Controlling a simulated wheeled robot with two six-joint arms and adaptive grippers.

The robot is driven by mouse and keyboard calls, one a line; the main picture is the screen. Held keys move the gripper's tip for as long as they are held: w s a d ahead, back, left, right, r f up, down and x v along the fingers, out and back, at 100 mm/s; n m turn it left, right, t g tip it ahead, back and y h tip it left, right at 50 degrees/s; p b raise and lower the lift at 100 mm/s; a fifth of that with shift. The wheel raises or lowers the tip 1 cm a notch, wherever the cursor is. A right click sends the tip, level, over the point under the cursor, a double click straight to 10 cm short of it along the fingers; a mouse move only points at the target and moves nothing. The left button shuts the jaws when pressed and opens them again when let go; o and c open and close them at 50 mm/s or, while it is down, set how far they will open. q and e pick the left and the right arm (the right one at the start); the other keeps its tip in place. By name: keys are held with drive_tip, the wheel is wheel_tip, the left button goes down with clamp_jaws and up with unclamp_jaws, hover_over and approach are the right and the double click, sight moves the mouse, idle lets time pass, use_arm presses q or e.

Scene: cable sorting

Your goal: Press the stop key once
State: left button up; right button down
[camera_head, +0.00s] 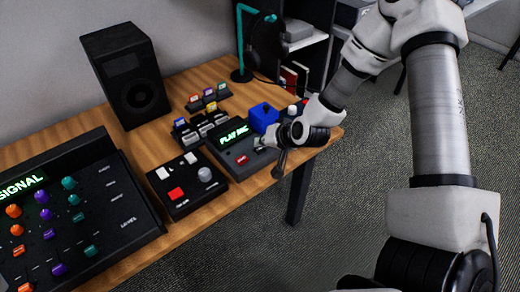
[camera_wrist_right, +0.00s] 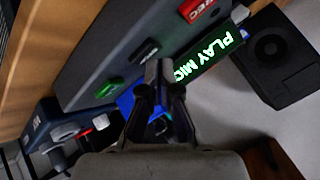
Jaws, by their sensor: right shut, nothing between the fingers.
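A dark grey recorder (camera_head: 228,158) with a lit green display reading "PLAY MIC" (camera_head: 233,135) lies near the table's right end. In the right wrist view its panel (camera_wrist_right: 85,60) carries a red REC key (camera_wrist_right: 196,9), a dark key (camera_wrist_right: 144,52) and a green key (camera_wrist_right: 108,88) in a row. The dark key sits between the other two; its label is too blurred to read as stop. My right gripper (camera_head: 279,166) is shut and empty beside the recorder's key side. Its fingertips (camera_wrist_right: 158,70) appear near the dark key; contact cannot be told. My left gripper is not in view.
A blue box (camera_head: 264,115) stands behind the recorder. A small control box (camera_head: 186,184) with red and white buttons is to its left, and a large SIGNAL mixer (camera_head: 85,215) farther left. A black speaker (camera_head: 127,75) stands at the back. The table's front edge runs close below the recorder.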

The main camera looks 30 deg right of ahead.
sight(262, 150)
drive_tip(key=shift+f, duration=0.35)
idle(0.6)
drive_tip(key=shift+r, duration=0.1)
drive_tip(key=shift+r+p, duration=0.5)
drive_tip(key=shift+r, duration=0.2)
wheel_tip(262, 150, up, 5)
drive_tip(key=p, duration=0.4)
drive_tip(key=shift+r+p, duration=0.1)
drive_tip(key=shift+p, duration=0.25)
drive_tip(key=shift+f, duration=0.2)
